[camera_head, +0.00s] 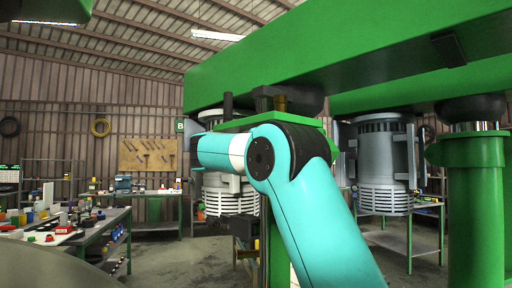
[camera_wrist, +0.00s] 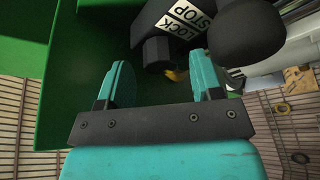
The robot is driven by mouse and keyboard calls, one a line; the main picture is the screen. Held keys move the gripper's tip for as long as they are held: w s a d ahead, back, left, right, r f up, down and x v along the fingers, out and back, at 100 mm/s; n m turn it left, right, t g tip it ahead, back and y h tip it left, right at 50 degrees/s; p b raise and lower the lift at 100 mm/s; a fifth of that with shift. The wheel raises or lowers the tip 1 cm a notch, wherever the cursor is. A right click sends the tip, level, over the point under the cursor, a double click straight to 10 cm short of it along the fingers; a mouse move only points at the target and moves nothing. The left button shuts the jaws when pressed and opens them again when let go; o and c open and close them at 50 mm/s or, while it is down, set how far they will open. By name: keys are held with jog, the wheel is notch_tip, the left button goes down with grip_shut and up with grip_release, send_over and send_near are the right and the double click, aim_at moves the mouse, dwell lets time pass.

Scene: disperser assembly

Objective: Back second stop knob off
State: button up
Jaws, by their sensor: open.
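In the wrist view my gripper (camera_wrist: 158,66) is open, with its two teal fingers apart and nothing seen held between them. Just past the fingertips is a black blocky part (camera_wrist: 158,48), which may be a stop knob. It joins a black body with a white "LOCK STOP" label (camera_wrist: 188,14). A round black knob-like end (camera_wrist: 247,32) is close to the camera, right of the right finger. I cannot tell which part is the second stop knob. A small yellowish piece (camera_wrist: 171,75) shows beside the right finger. In the head view my arm hides the gripper.
A green wall (camera_wrist: 60,75) stands close on the left in the wrist view. In the head view a green beam (camera_head: 330,60) spans overhead, grey motors (camera_head: 385,165) hang near green columns (camera_head: 475,215), and a cluttered workbench (camera_head: 115,218) stands at left.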

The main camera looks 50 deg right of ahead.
jog(key=b+v, duration=1.7)
jog(key=b, duration=0.1)
